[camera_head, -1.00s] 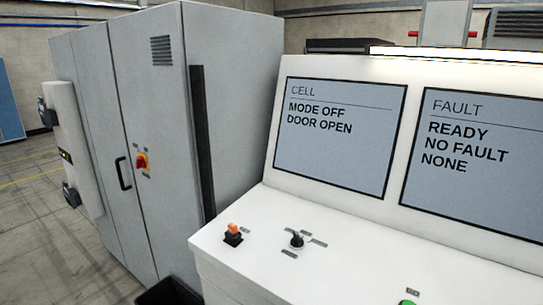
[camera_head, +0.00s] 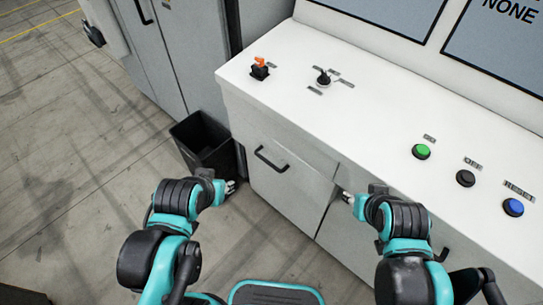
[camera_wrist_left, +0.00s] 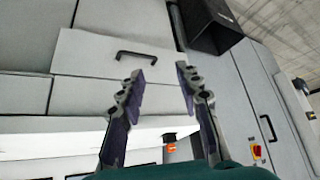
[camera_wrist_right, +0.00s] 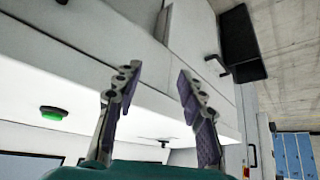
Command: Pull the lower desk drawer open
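The white desk (camera_head: 300,110) has a pale front panel (camera_head: 285,195) with a black bar handle (camera_head: 272,160). I cannot tell whether this is the lower drawer. The handle also shows in the left wrist view (camera_wrist_left: 136,55) and, edge-on, in the right wrist view (camera_wrist_right: 216,63). My left gripper (camera_head: 231,187) is open and empty, left of the handle and apart from it; its spread fingers show in its wrist view (camera_wrist_left: 159,75). My right gripper (camera_head: 345,196) is open and empty, right of the handle; its fingers show in its wrist view (camera_wrist_right: 158,78).
A black open bin (camera_head: 205,142) stands on the floor between the grey cabinet (camera_head: 185,50) and the desk, near my left gripper. The desktop carries an orange switch (camera_head: 260,67), a black knob (camera_head: 323,76) and green (camera_head: 421,151), black and blue buttons. Floor at left is clear.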

